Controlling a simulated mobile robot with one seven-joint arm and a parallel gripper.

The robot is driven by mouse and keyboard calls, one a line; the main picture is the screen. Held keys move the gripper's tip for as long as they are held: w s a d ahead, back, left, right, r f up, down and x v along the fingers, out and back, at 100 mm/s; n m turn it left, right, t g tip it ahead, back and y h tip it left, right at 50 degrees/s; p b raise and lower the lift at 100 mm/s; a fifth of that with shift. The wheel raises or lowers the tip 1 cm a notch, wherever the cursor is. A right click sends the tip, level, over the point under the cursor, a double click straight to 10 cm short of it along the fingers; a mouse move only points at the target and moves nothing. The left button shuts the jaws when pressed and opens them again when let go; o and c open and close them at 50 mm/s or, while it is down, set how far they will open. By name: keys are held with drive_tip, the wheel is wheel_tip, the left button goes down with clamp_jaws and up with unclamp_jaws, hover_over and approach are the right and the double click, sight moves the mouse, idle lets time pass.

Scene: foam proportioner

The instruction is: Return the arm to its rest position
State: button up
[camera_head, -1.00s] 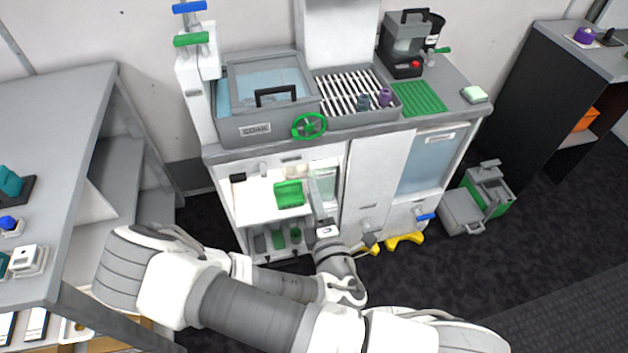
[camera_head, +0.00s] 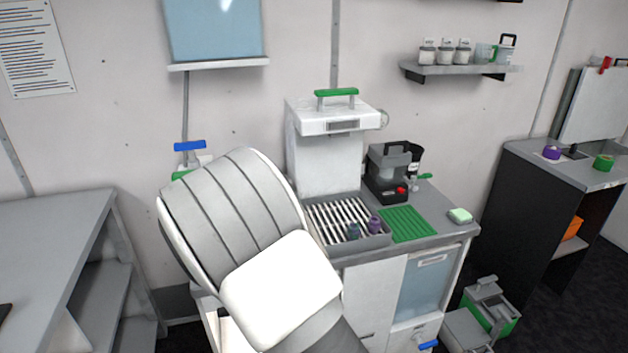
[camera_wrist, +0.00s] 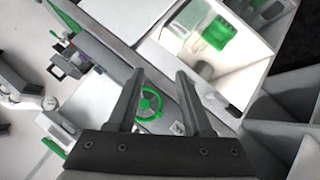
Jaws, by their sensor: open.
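My gripper (camera_wrist: 158,85) shows in the wrist view with its two fingers spread apart and nothing between them. Beyond the fingers is a green handwheel (camera_wrist: 149,104) on the front of the workstation's sink; I cannot tell the gap, but no contact shows. In the head view, a large grey and white part of my arm stands raised in front of the workstation's left side. It hides the sink and the wheel there, and my gripper is out of that view.
The workstation carries a slatted rack (camera_head: 342,218), a green mat (camera_head: 407,224) and a dark machine (camera_head: 388,172). A grey table (camera_head: 50,235) stands at the left and a dark cabinet (camera_head: 520,215) at the right. A wall shelf (camera_head: 460,71) holds several containers.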

drive_tip(key=s+d+r+m+g+y, duration=0.25)
drive_tip(key=r+m+g, duration=0.2)
drive_tip(key=r, duration=1.25)
drive_tip(key=s+d+r+m, duration=0.1)
drive_tip(key=s+d+r, duration=0.3)
drive_tip(key=s, duration=0.3)
drive_tip(key=s+d+r+m+h, duration=0.1)
drive_tip(key=s+d+r+m, duration=0.1)
drive_tip(key=s+d+r, duration=0.3)
drive_tip(key=s+r, duration=0.2)
drive_tip(key=s, duration=0.1)
drive_tip(key=shift+d+g, duration=0.2)
drive_tip(key=shift+g, duration=0.15)
drive_tip(key=shift+c, duration=0.3)
